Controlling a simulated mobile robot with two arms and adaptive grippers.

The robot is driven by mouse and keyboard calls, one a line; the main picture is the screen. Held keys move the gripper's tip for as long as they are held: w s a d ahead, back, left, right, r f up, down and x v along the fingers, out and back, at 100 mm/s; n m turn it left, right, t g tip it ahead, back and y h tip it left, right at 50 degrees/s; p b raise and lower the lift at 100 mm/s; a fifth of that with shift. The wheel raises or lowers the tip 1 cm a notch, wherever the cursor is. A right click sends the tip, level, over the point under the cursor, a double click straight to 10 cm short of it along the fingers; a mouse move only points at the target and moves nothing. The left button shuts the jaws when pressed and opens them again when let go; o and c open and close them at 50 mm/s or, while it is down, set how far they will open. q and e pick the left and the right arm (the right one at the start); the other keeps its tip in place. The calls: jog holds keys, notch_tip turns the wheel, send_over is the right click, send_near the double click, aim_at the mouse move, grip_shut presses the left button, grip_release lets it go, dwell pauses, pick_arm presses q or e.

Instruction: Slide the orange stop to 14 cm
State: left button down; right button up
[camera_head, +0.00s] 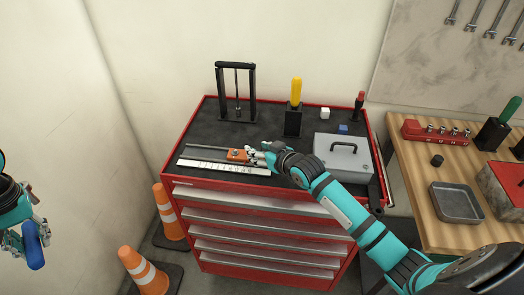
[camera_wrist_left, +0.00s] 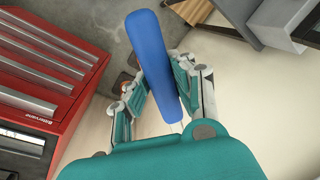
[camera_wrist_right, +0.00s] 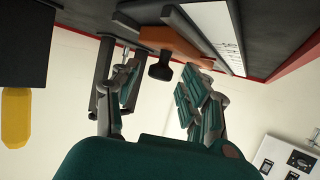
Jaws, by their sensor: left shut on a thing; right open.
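The orange stop (camera_head: 238,156) sits on a dark rail (camera_head: 205,149) beside a white scale (camera_head: 222,166) on the red cabinet's top. Scale marks are too small to read. In the right wrist view the orange stop (camera_wrist_right: 172,40) has a black knob (camera_wrist_right: 160,68) facing me. My right gripper (camera_head: 258,157) is just right of the stop; in its wrist view its open fingers (camera_wrist_right: 160,75) are spread either side of the knob. I cannot tell whether they touch it. My left gripper (camera_head: 36,226) is far left, shut on a blue handle (camera_wrist_left: 164,65), away from the cabinet.
A grey box (camera_head: 342,158) with a handle stands right of the rail. A black frame (camera_head: 236,95) and a yellow-handled tool (camera_head: 296,90) in a black holder stand behind. Orange cones (camera_head: 145,272) stand at front left.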

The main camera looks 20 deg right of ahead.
pick_arm(q)
jog(key=shift+r, duration=0.1)
pick_arm(e)
jog(key=v, duration=1.2)
jog(key=shift+r, duration=0.1)
